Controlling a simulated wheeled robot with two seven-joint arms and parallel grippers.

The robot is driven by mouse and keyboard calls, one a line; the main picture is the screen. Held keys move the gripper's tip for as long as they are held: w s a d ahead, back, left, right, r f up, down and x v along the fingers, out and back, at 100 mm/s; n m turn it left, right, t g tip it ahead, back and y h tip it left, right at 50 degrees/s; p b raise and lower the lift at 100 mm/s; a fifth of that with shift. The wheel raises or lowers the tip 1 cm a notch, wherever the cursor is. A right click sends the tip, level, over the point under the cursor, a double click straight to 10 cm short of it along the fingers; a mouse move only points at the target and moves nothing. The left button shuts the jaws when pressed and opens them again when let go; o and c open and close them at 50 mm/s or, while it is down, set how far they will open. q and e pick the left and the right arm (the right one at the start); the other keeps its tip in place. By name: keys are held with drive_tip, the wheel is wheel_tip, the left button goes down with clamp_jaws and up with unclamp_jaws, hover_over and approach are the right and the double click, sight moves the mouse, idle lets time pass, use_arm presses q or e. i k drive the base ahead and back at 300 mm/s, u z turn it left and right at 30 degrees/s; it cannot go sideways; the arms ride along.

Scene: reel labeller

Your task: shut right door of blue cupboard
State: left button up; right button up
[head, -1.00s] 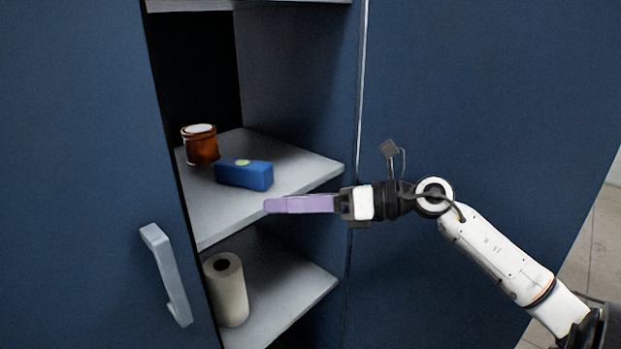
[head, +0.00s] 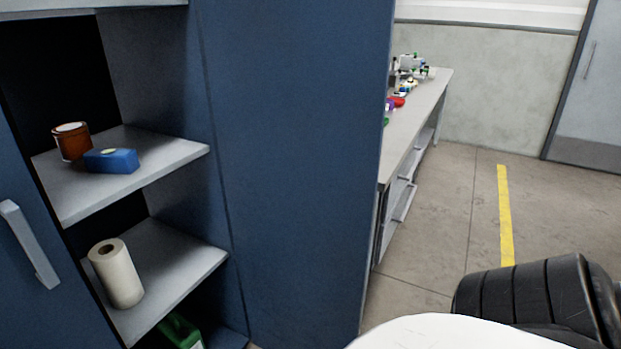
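The blue cupboard's right door (head: 295,170) stands open, a tall plain blue panel to the right of the shelves. No handle shows on the face I see. The cupboard's left door (head: 20,290) is at the left edge with a grey bar handle (head: 29,244). The shelves (head: 170,160) between the doors are exposed. Neither gripper is in view. A dark ribbed part and a white rounded part at the bottom right look like my own arm.
The shelves hold a brown jar (head: 72,146), a blue box (head: 111,161), a paper roll (head: 117,275) and a green item (head: 179,333). A long bench (head: 420,120) stands beyond the door. Floor (head: 440,215) with a yellow stripe (head: 505,215) is open at the right.

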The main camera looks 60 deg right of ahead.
sight(299, 88)
drive_tip(key=u, duration=2.85)
drive_tip(key=k, duration=2.75)
drive_tip(key=z, duration=0.65)
drive_tip(key=k, duration=0.95)
drive_tip(key=z, duration=0.55)
